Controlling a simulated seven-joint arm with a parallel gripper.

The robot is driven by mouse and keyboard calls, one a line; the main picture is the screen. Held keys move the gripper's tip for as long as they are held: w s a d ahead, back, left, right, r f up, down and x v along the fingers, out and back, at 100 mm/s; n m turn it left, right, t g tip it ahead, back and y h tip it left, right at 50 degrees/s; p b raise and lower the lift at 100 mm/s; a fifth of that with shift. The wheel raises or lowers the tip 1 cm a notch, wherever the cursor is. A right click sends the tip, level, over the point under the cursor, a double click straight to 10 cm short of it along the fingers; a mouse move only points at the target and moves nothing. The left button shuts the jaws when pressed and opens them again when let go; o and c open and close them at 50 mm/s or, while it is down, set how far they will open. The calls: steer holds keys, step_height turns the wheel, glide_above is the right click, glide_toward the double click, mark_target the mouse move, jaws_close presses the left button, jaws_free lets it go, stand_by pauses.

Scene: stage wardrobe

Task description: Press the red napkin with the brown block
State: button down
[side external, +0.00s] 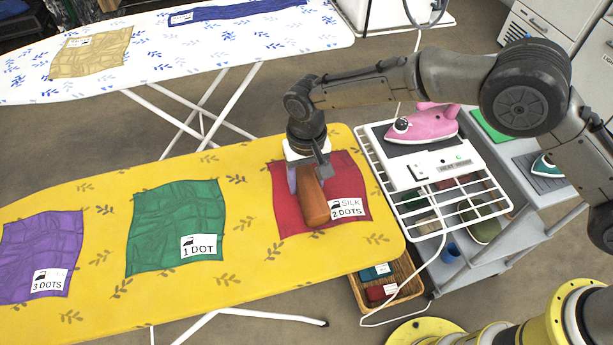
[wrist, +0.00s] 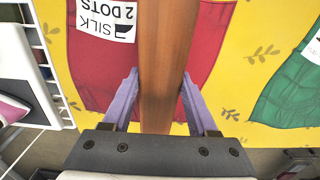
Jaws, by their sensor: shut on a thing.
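The red napkin (side external: 348,183) lies on the yellow ironing board, with a white tag reading "SILK 2 DOTS" at its right. The brown block (side external: 315,206) is a long wooden piece over the middle of the napkin. My gripper (side external: 304,182) points down and its purple fingers are shut on the block's sides. In the wrist view, the block (wrist: 164,50) runs between the fingertips (wrist: 159,76), with the red napkin (wrist: 208,40) on both sides. I cannot tell whether the block's underside touches the cloth. The block hides part of the napkin.
A green napkin (side external: 178,222) and a purple napkin (side external: 42,250) lie left on the yellow board (side external: 245,265). A pink iron (side external: 428,123) stands on a unit over a white wire rack (side external: 455,205) at right. A basket (side external: 405,270) sits below the board's right end.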

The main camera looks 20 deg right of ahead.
steer(key=shift+f, duration=0.65)
steer(key=shift+s+d+f, duration=0.15)
steer(key=shift+s+f, duration=0.05)
steer(key=shift+f, duration=0.15)
stand_by(2.7)
steer(key=shift+w+r, duration=0.2)
steer(key=shift+r, duration=2.15)
steer(key=d+r, duration=0.5)
steer(key=r, duration=0.1)
glide_above(330, 187)
steer(key=shift+f, duration=3.2)
steer(key=shift+f, duration=1.6)
